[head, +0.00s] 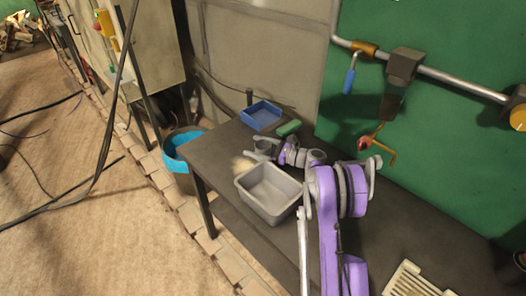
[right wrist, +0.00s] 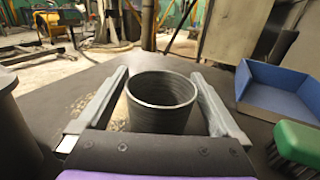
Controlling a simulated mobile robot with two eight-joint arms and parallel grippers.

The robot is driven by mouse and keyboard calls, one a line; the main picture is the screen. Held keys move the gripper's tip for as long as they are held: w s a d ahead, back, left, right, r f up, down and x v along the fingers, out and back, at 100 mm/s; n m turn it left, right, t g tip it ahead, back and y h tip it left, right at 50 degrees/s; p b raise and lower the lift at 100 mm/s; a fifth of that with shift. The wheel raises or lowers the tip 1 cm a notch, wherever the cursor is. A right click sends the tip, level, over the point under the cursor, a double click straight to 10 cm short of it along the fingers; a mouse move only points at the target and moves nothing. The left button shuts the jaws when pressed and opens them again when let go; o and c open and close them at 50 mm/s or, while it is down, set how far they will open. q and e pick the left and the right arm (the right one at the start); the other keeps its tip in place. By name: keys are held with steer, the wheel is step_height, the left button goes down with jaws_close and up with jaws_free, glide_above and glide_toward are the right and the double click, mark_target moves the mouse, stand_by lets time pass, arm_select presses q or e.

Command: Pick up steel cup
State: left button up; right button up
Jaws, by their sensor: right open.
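The steel cup (right wrist: 162,103) is dark grey, round and open-topped, and stands upright on the table in the right wrist view. My right gripper (right wrist: 160,108) is open, with one finger on each side of the cup. A small gap shows between the cup and each finger, and the gripper's palm edge hides the cup's base. In the head view my right gripper (head: 260,149) is low over the table, behind the grey bin, around the small-looking cup. My left gripper is not in view.
A grey open bin (head: 243,187) stands at the table's front left, close to the gripper. A blue tray (head: 261,115) and a green brush (head: 289,128) lie behind it. A cream slotted rack (head: 410,283) is at lower right. Valves and a pipe (head: 450,79) line the green wall.

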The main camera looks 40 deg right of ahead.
steer(key=shift+w+a, duration=0.15)
steer(key=shift+w, duration=0.1)
steer(key=shift+s, duration=0.15)
steer(key=shift+c, duration=1.4)
steer(key=c, duration=1.1)
